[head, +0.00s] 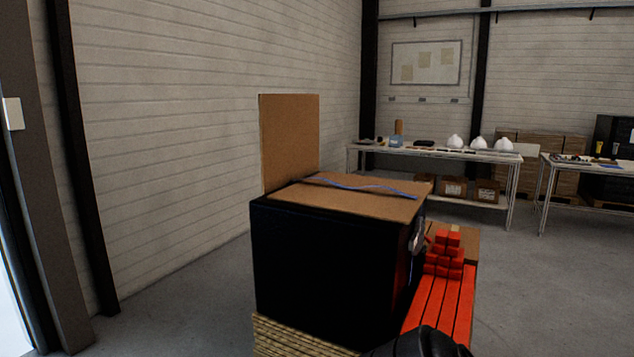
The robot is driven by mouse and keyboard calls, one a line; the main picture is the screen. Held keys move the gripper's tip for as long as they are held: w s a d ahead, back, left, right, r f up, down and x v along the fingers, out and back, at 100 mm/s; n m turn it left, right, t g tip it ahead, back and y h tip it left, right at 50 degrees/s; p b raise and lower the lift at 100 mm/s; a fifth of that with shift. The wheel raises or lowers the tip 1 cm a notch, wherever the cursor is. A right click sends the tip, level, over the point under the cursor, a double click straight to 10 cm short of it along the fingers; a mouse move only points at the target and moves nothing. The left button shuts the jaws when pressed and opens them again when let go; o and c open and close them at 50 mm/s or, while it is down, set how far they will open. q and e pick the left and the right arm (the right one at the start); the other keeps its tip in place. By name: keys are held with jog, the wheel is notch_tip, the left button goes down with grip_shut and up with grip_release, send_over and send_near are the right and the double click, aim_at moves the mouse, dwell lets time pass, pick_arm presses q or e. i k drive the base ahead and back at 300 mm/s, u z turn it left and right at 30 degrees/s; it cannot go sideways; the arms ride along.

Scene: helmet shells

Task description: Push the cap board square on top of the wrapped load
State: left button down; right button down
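The wrapped load (318,272) is a large black block in the middle of the head view. The cap board (345,203) is a flat brown sheet lying on its top. The board covers most of the top; I cannot tell whether its hidden edges are square with the load. A thin blue strip (365,188) lies across the board. Another brown panel (289,140) stands upright at the back left of the load. A dark rounded shape at the bottom edge looks like part of my arm. I make out neither gripper.
Red blocks (444,255) are piled on an orange slatted surface (440,305) right of the load. A small grey object (417,236) is at the load's right side. Tan layers (290,338) lie under the load. A workbench (440,152) stands behind; floor is clear at right.

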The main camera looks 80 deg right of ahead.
aim_at(379, 203)
jog(key=z, duration=2.3)
jog(key=i, duration=1.55)
jog(key=u, duration=0.05)
